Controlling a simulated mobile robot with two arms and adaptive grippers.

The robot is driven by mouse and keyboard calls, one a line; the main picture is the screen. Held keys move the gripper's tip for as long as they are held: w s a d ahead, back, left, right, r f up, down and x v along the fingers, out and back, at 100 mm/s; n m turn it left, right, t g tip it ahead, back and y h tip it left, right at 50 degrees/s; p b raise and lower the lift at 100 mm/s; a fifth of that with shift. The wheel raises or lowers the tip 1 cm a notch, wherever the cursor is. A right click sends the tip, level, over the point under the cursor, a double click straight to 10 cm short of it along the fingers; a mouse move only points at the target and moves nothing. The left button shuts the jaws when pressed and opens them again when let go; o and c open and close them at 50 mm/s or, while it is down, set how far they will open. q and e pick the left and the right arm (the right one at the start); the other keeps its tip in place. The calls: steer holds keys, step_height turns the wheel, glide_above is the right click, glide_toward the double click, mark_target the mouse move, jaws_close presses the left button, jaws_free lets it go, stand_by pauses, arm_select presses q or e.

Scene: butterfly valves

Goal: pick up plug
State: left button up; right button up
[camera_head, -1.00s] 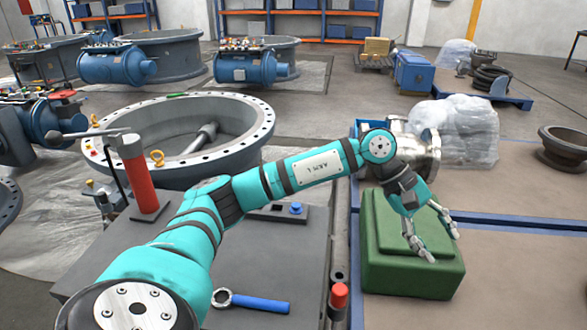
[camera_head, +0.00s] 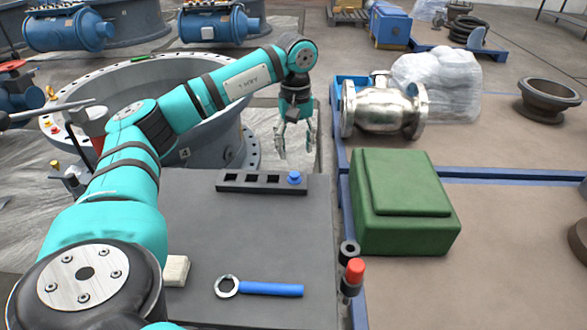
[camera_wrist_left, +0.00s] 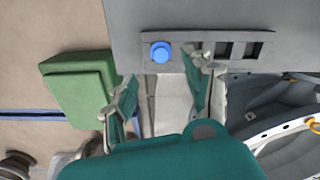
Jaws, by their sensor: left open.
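The blue plug (camera_head: 294,177) sits at the right end of a dark holder block (camera_head: 245,181), which has a row of square holes. The block lies near the far edge of the grey table. My left gripper (camera_head: 297,147) is open and empty, pointing down just beyond and above the plug, apart from it. In the left wrist view the plug (camera_wrist_left: 161,52) stands in the holder (camera_wrist_left: 220,48), and the open fingers (camera_wrist_left: 153,88) are spread below it in the picture. One fingertip overlaps the holder in that view. My right gripper is not in view.
A blue-handled wrench (camera_head: 265,289) and a pale block (camera_head: 176,270) lie on the table. A red-topped post (camera_head: 354,272) stands at its right edge. A green box (camera_head: 400,205) and a metal valve (camera_head: 384,105) are to the right. A large flanged ring (camera_head: 150,95) is behind.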

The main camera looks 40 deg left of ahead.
mark_target(294, 174)
arm_select(q)
step_height(294, 174, down, 3)
steer(key=shift+d+f, duration=0.1)
steer(key=shift+f, duration=0.1)
steer(key=shift+a+f+b, duration=0.15)
steer(key=shift+f+b, duration=0.35)
steer(key=shift+f, duration=0.85)
steer(key=shift+a+f+b, duration=0.1)
steer(key=shift+f+b, duration=0.35)
steer(key=shift+f, duration=0.9)
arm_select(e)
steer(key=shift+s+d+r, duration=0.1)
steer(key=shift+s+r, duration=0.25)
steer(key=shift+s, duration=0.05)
arm_select(q)
steer(key=shift+c, duration=0.3)
steer(key=c, duration=0.8)
